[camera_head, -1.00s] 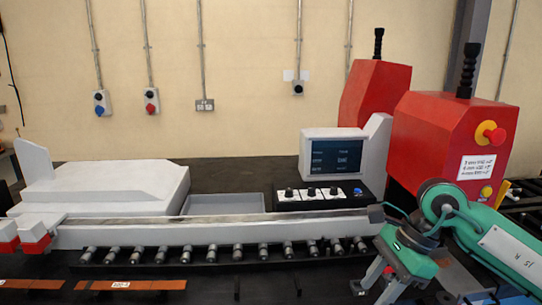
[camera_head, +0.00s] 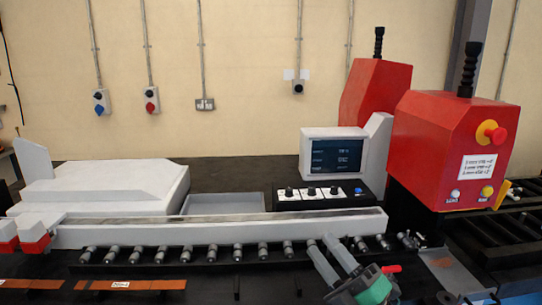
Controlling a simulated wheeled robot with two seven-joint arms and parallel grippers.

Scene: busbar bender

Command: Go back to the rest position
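My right gripper (camera_head: 319,244) is at the bottom, right of the middle, with its green wrist (camera_head: 370,288) at the lower edge. Its two grey fingers point up and left. They are apart with nothing between them, in front of the roller row (camera_head: 237,253). My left gripper is not in view. The busbar bender has red housings (camera_head: 440,145), a display (camera_head: 337,155) and a long white beam (camera_head: 220,231).
A black panel with knobs (camera_head: 323,204) sits below the display. An emergency stop button (camera_head: 494,132) is on the right housing. Copper-coloured strips (camera_head: 130,285) lie at the lower left. An open grey tray (camera_head: 225,204) is behind the beam.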

